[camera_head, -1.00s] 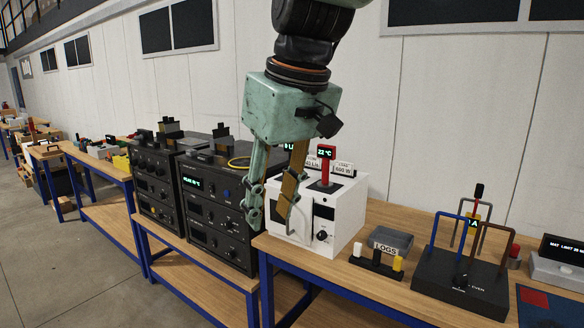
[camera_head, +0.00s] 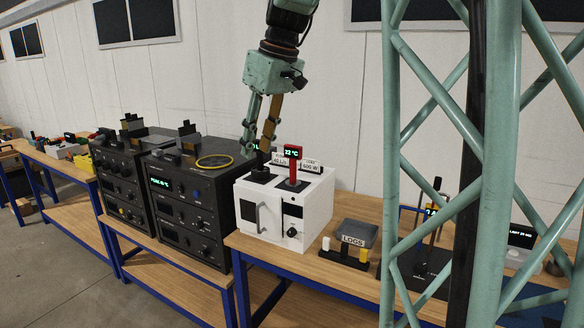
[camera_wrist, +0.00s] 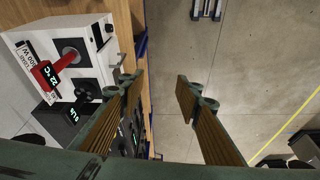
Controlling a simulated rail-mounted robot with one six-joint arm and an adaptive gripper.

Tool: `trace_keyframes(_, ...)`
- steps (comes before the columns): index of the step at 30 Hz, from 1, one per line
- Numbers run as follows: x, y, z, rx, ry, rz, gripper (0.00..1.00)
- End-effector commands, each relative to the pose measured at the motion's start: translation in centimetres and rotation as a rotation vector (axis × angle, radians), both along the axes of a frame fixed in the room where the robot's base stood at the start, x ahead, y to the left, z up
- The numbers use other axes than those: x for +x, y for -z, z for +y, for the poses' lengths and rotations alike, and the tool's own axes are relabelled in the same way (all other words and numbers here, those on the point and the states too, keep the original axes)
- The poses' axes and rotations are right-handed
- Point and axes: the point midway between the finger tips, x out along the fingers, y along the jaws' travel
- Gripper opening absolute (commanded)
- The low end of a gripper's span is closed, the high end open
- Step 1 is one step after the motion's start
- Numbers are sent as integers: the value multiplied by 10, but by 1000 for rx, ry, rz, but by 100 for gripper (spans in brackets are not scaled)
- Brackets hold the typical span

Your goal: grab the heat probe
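The red probe with a "22 °C" display (camera_head: 292,166) stands upright on top of the white box (camera_head: 285,205) in the head view. In the wrist view the red probe (camera_wrist: 54,73) is at the left, outside the space between the fingers. A black probe with a green display (camera_wrist: 76,112) stands beside it. My gripper (camera_head: 259,148) is above and behind the left part of the white box in the head view, near the black probe. It is open and empty, its two fingers wide apart in the wrist view (camera_wrist: 160,100).
Black instrument stacks (camera_head: 190,200) stand left of the white box, with a yellow ring (camera_head: 214,161) on top. A grey "LOGS" box (camera_head: 356,234) and a small black stand (camera_head: 345,257) are to the right. Concrete floor (camera_wrist: 235,70) shows beyond the wooden bench edge.

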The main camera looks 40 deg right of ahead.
Motion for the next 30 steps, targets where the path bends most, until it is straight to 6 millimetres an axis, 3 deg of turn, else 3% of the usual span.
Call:
trace_keyframes(15, 70, -10, -128, 7, -61, -28, 31)
trace_keyframes(30, 106, 1, -252, 8, -122, -68, 31)
